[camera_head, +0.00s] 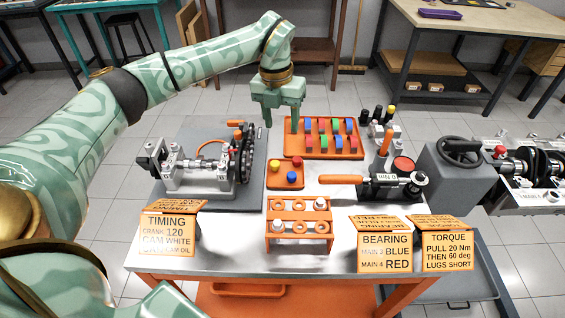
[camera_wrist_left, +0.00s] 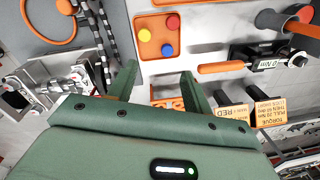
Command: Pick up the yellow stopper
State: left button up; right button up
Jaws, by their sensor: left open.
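The yellow stopper (camera_head: 275,163) sits on a small orange tray (camera_head: 284,184) in the middle of the bench, with a red stopper (camera_head: 298,162) and a blue stopper (camera_head: 292,177). In the left wrist view the yellow stopper (camera_wrist_left: 144,35) shows beyond the fingers, beside the red one (camera_wrist_left: 173,22) and the blue one (camera_wrist_left: 167,49). My left gripper (camera_head: 281,122) is open and empty, raised above the bench and apart from the stopper. It also shows in the left wrist view (camera_wrist_left: 157,80). My right gripper is not in view.
An engine assembly (camera_head: 200,168) stands left of the small tray. A larger orange tray (camera_head: 325,152) with coloured blocks lies behind it. An orange rack (camera_head: 300,241) stands in front. A torque wrench (camera_head: 340,179) lies to the right. Label signs (camera_head: 385,252) line the front edge.

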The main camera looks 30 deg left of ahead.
pick_arm(q)
jog(key=a+n+y, duration=0.1)
jog(key=a, duration=0.2)
jog(key=b, duration=0.3)
send_over(275, 163)
jog(key=f, duration=0.9)
jog(key=shift+a, duration=0.35)
jog(key=f+b, duration=0.1)
jog(key=f, duration=0.1)
jog(key=f+b, duration=0.1)
jog(key=f, duration=0.3)
jog(key=shift+d+b, duration=0.35)
jog(key=shift+b, duration=0.05)
jog(key=shift+r, duration=0.1)
grip_shut()
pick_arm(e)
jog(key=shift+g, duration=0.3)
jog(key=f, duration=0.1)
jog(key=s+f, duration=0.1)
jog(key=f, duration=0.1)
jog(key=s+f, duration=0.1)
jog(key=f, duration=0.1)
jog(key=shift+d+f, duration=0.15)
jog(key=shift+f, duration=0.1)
